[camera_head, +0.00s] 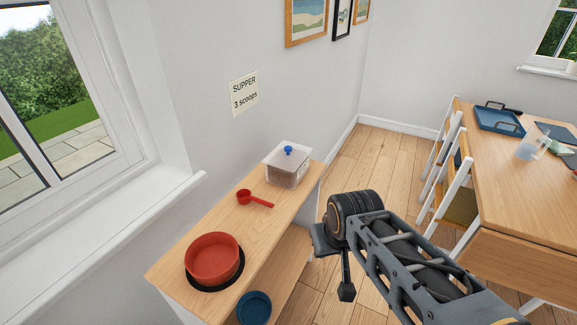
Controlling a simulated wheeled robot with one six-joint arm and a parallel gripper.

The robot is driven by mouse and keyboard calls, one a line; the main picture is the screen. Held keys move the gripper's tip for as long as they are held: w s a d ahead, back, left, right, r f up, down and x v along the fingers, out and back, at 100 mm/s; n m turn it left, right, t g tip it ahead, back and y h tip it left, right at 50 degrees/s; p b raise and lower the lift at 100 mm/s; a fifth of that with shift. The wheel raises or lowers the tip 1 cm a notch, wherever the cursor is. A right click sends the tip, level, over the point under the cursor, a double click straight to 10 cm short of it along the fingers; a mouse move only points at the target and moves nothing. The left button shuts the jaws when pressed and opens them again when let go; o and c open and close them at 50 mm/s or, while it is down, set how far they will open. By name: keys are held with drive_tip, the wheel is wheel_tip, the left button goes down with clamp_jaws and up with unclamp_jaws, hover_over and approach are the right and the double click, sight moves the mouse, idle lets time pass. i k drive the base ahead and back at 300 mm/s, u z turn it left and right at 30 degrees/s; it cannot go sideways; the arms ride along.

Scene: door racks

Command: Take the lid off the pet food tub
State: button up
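The pet food tub (288,173) is a clear box with brown food inside, standing at the far end of the wooden shelf unit's top. Its pale see-through lid (279,157) is on it, with a blue knob (288,150) in the middle. My gripper (346,288) is right of the shelf unit, in front of the tub in the picture and apart from it. It points down over the floor. Only one finger shows clearly, so its opening cannot be made out. I see nothing held in it.
A red scoop (256,199) lies near the tub. A red bowl (212,259) sits on a black mat nearer me, with a blue bowl (254,307) lower down. A sign (244,93) reads "SUPPER 3 scoops". A table (515,205) with folding chairs stands right; floor between is clear.

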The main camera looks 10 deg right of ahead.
sight(287, 156)
drive_tip(key=k, duration=0.5)
drive_tip(key=z, duration=0.85)
drive_tip(key=i, duration=4.45)
drive_tip(key=u, duration=5.2)
